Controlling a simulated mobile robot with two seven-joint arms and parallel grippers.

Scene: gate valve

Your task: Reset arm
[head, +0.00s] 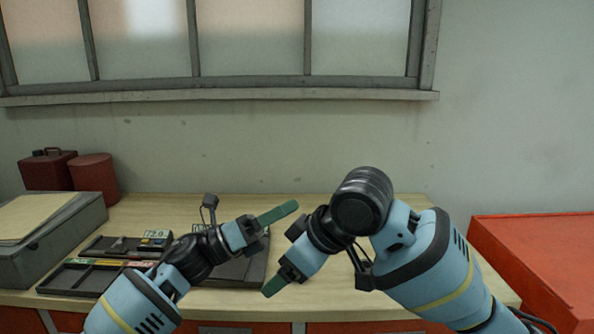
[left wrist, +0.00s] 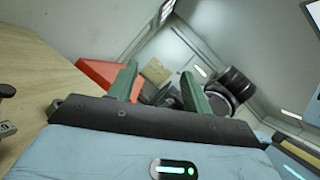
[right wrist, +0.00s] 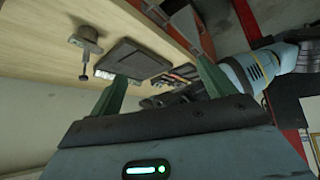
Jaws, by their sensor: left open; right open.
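My left gripper (head: 270,220) reaches in from the lower left, above the workbench (head: 330,295). Its green fingers also show in the left wrist view (left wrist: 160,70), apart with nothing between them. My right gripper (head: 278,284) hangs from the bent right arm, lower and close to the left one. In the right wrist view (right wrist: 160,68) its fingers are apart and empty. A grey metal fitting with a stem (right wrist: 88,42) stands on the bench in that view, beside a dark square plate (right wrist: 133,58).
A red can (head: 46,170) and red cylinder (head: 94,178) stand behind. A red cabinet (head: 540,250) is at right.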

